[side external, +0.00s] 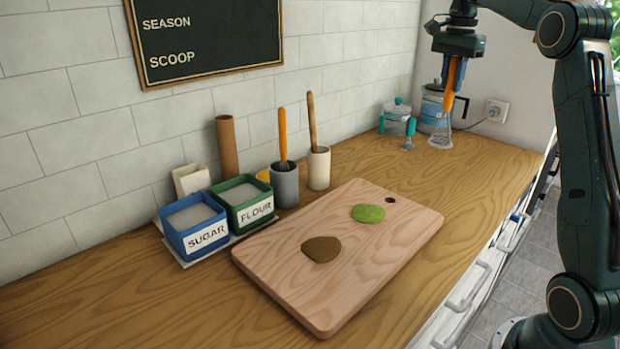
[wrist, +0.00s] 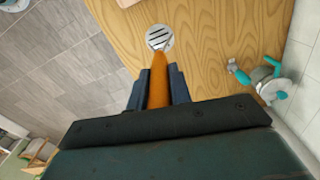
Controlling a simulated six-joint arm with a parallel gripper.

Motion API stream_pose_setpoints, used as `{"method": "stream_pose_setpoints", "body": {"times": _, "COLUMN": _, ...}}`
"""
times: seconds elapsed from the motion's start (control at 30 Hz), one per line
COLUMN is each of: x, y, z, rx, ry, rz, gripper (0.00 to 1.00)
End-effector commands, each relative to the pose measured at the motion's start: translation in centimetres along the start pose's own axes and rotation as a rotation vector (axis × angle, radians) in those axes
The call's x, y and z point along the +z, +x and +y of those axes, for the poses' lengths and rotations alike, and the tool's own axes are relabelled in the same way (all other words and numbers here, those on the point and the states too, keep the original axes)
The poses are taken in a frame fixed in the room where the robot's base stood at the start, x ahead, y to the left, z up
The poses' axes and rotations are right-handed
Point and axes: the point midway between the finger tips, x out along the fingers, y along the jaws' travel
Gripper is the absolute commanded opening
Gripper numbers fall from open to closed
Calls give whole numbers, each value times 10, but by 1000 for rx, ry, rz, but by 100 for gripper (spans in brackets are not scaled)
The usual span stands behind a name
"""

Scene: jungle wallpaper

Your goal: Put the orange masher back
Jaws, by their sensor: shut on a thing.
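My gripper (side external: 455,62) is at the back right, above the far end of the wooden counter. It is shut on the orange handle of the masher (side external: 449,76), which hangs with its head down. In the wrist view the orange handle (wrist: 159,88) sits between the fingers of my gripper (wrist: 160,80), and the round slotted metal head (wrist: 160,38) shows beyond it over the wood. The head is low, close to the counter; I cannot tell whether it touches. A grey crock (side external: 285,186) by the wall holds another orange-handled tool (side external: 283,133).
A cream crock (side external: 319,170) holds a wooden-handled tool. A glass jar (side external: 397,121), a teal-handled item (side external: 409,131) and a kettle (side external: 434,108) stand near the masher. A cutting board (side external: 300,290) bears brown and green patches. Sugar (side external: 190,224) and flour (side external: 246,203) boxes stand left.

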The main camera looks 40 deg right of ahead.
Motion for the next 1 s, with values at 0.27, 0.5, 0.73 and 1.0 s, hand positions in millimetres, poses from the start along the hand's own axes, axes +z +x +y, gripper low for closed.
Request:
{"method": "stream_pose_setpoints", "body": {"times": 0.27, "x": 1, "y": 22, "z": 1, "rx": -2, "ry": -1, "rz": -3, "gripper": 0}}
{"method": "stream_pose_setpoints", "body": {"times": 0.5, "x": 2, "y": 31, "z": -1, "rx": -5, "ry": -1, "rz": -8, "gripper": 0}}
{"method": "stream_pose_setpoints", "body": {"times": 0.73, "x": 2, "y": 43, "z": -1, "rx": -4, "ry": -1, "rz": -7, "gripper": 0}}
{"method": "stream_pose_setpoints", "body": {"times": 1.0, "x": 1, "y": 67, "z": 0, "rx": 2, "ry": 0, "rz": -2, "gripper": 0}}
